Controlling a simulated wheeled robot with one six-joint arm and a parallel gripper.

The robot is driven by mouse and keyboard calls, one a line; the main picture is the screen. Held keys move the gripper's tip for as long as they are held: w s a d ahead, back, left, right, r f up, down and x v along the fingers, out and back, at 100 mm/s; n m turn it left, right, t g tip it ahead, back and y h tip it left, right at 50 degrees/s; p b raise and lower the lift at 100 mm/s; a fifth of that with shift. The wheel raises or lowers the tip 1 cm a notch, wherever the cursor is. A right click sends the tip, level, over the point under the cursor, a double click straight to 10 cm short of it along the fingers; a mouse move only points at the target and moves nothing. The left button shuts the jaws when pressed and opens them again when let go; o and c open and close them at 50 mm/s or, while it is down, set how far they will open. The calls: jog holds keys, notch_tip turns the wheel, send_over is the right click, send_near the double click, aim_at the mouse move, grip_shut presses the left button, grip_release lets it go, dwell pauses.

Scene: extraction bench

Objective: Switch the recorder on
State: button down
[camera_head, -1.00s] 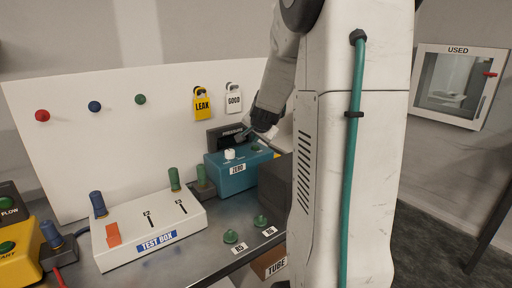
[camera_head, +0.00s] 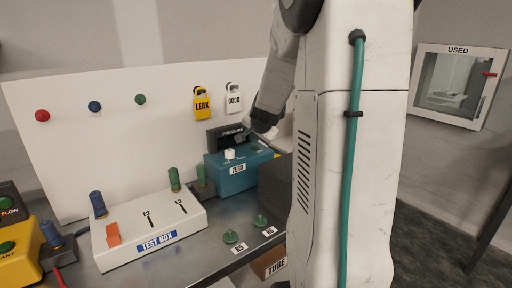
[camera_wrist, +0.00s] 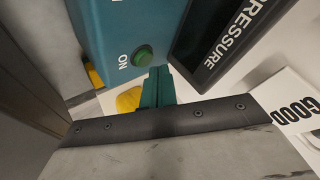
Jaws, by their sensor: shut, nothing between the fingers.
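The recorder is a teal box (camera_head: 236,176) on the bench in the head view, with a white knob on top, a ZERO label on its front and a dark PRESSURE display (camera_head: 227,135) behind it. In the wrist view the recorder (camera_wrist: 100,35) fills the upper left. Its round green button (camera_wrist: 143,56), marked ON, stands close to the fingertips. My gripper (camera_wrist: 157,74) is shut and empty, its teal tip just beside the button. I cannot tell whether they touch. In the head view my gripper (camera_head: 246,136) is above the back right of the recorder.
A white test box (camera_head: 125,232) with an orange switch stands left of the recorder. A dark block (camera_head: 275,185) is at its right. Yellow LEAK (camera_head: 201,105) and white GOOD (camera_head: 233,101) tags hang on the white panel behind. Two green knobs sit near the bench's front edge.

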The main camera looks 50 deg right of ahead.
aim_at(255, 147)
jog(key=shift+f, duration=0.35)
jog(key=shift+f, duration=0.4)
dwell(0.5)
jog(key=shift+r, duration=0.85)
jog(key=shift+r, duration=2.5)
